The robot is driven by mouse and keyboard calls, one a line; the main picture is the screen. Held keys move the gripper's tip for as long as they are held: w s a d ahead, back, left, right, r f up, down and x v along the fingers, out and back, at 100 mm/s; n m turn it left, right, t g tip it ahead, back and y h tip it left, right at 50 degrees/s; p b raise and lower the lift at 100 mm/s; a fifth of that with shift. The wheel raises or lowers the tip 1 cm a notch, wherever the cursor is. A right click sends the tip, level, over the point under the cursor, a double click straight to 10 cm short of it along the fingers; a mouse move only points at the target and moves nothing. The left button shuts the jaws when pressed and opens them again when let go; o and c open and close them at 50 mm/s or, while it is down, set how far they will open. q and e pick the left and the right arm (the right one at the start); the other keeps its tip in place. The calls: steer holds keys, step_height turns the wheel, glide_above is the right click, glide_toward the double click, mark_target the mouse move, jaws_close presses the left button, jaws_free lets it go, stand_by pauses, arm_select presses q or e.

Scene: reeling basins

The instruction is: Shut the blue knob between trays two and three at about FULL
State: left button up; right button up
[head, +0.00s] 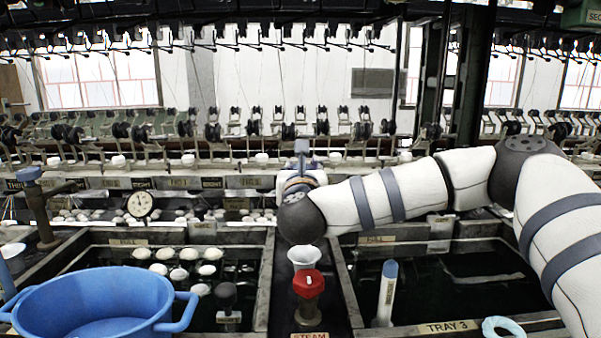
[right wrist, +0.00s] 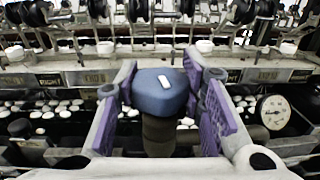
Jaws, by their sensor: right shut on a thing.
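The blue knob (right wrist: 160,88) shows in the right wrist view, with a small white mark on its top and a dark stem below. My right gripper (right wrist: 163,104) has a purple-padded finger on each side of the knob and is shut on it. In the head view my right gripper (head: 302,165) is at the far end of the divider between the two dark basins, partly hidden behind my own wrist. The tray 3 label (head: 449,327) is on the front edge of the right basin. My left gripper is not in view.
A red knob (head: 308,283) above a STEAM label and a white cup (head: 305,256) stand on the near divider. A blue tub (head: 90,300) is at front left. A blue-topped post (head: 388,292) stands at the right basin. A dial gauge (head: 140,204) is behind the left basin.

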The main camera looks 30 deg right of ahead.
steer(key=shift+f+m+g+h+b, duration=0.1)
steer(key=shift+m+g+h+b, duration=0.25)
steer(key=shift+m+g+h, duration=1)
steer(key=shift+h, duration=0.25)
steer(key=o, duration=1.2)
steer(key=shift+c, duration=0.2)
steer(key=v, duration=1.2)
